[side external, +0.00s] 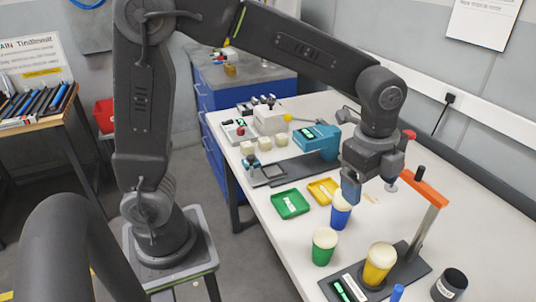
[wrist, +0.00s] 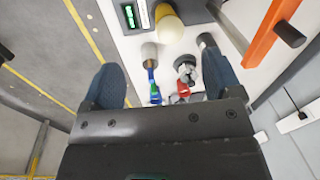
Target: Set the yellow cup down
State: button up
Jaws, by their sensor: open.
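The yellow cup (side external: 377,272) has a pale, domed top and stands upright on a dark plate (side external: 412,270) at the near end of the white table. It also shows at the top of the wrist view (wrist: 171,34). My gripper (side external: 352,188) is above the table, farther back than the yellow cup and apart from it. In the wrist view my gripper (wrist: 165,82) has its two blue fingers spread wide, with nothing held between them. In the side view one finger is mostly hidden.
A blue cup (side external: 341,215) stands below my gripper, and a green cup (side external: 323,250) stands nearer. An orange bar (side external: 412,183) on a post rises from the dark plate. A dark cup (side external: 448,286) stands at right. Green (side external: 290,204) and yellow (side external: 323,190) trays lie behind.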

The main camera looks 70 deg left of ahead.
jog(key=s+a+r+n+t, duration=0.3)
jog(key=s+a+n, duration=0.8)
jog(key=s+n, duration=0.5)
jog(key=shift+s+a+r+n+t, duration=0.15)
jog(key=shift+a+n+t, duration=0.15)
jog(key=shift+n+t, duration=0.25)
